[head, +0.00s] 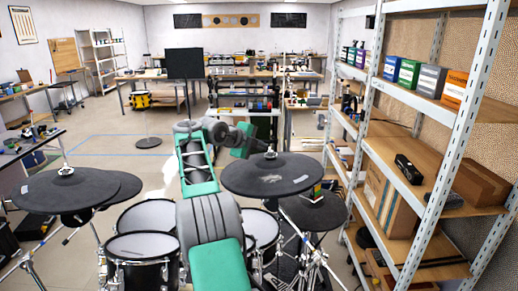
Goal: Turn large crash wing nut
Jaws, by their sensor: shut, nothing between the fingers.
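A large dark mesh cymbal pad (290,178) lies in the middle of the head view, right of my raised arm. A small light wing nut (270,154) sits at its centre, on top. My green and grey arm rises from the bottom and bends right over the drums. My gripper (265,146) is at the end of it, pointing down close above the wing nut. It is shut with nothing held. The view is too small to show whether the fingertips touch the nut. Another large cymbal pad (40,195) with its own top nut (65,170) is at the left.
Drum pads (148,215) stand below my arm, and a smaller dark pad (313,212) is right of centre on metal stands. A metal shelf (425,190) with boxes closes off the right side. Open floor (120,165) lies behind the kit, with workbenches beyond.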

